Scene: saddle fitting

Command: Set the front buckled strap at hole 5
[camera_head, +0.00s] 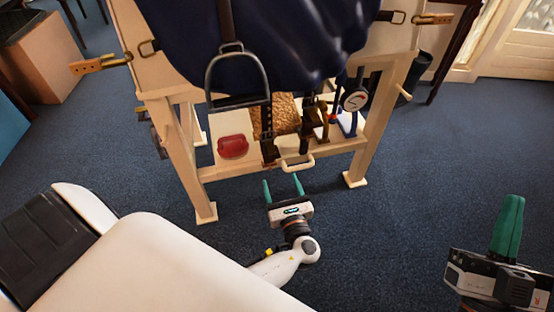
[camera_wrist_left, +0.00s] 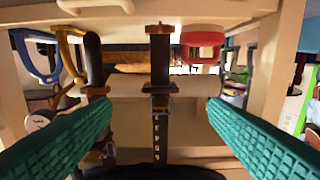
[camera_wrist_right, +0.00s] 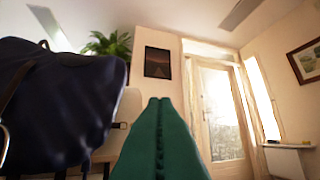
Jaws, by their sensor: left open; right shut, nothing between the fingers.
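A dark strap with a column of pale numbers (camera_wrist_left: 157,135) hangs in the middle of the left wrist view, with a buckle (camera_wrist_left: 160,88) across it. In the head view this dark strap (camera_head: 267,125) hangs below the saddle (camera_head: 270,40). A second dark strap (camera_wrist_left: 95,62) hangs beside it. I cannot tell which is the front one, nor which hole the buckle pin is in. My left gripper (camera_head: 283,188) is open and empty, short of the straps, its fingers showing on either side of the numbered strap. My right gripper (camera_head: 507,228) is shut and empty, far right of the stand.
The wooden stand (camera_head: 182,150) holds the saddle; its legs and low rail (camera_head: 220,172) frame the straps. A metal stirrup (camera_head: 237,75) hangs in front. A red object (camera_head: 232,147) and a dial gauge (camera_head: 355,99) flank the straps. The carpet around my right gripper is clear.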

